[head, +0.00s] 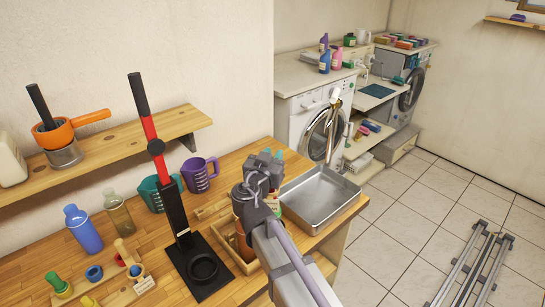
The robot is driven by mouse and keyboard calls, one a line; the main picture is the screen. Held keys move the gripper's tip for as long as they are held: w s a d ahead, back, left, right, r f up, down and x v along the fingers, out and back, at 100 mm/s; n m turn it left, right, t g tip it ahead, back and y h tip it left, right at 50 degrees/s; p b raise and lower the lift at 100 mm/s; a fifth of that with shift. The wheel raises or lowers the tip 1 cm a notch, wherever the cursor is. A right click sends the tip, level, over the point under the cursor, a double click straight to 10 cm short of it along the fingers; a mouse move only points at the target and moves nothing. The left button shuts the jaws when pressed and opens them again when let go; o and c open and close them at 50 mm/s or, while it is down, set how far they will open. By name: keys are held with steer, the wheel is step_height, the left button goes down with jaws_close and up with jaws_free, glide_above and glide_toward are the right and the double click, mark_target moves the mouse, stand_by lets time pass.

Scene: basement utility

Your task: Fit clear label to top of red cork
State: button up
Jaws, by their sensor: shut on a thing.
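My gripper (271,158) is above the back of the wooden bench, left of the metal basin. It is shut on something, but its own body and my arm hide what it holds. A small red piece (120,260), likely the red cork, sits at the lower left on a wooden holder (118,292), well away from my gripper. A blue cork (94,273) and a green one (58,284) are beside it. I cannot make out a clear label.
A black press (176,205) with a red-sleeved lever stands between my arm and the corks. A metal basin (318,192) fills the bench's right end. Purple (199,175) and teal (150,195) jugs and two bottles (82,228) line the back. A shelf (100,157) overhangs the left.

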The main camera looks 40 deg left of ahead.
steer(key=shift+s+d+f, duration=0.1)
steer(key=shift+f, duration=0.25)
steer(key=shift+f+b, duration=0.1)
steer(key=shift+b, duration=0.3)
steer(key=o, duration=1)
steer(key=shift+s+d, duration=0.1)
step_height(320, 180, up, 11)
steer(key=p, duration=1)
steer(key=shift+f+p, duration=0.2)
steer(key=shift+p, duration=0.2)
steer(key=shift+f, duration=0.1)
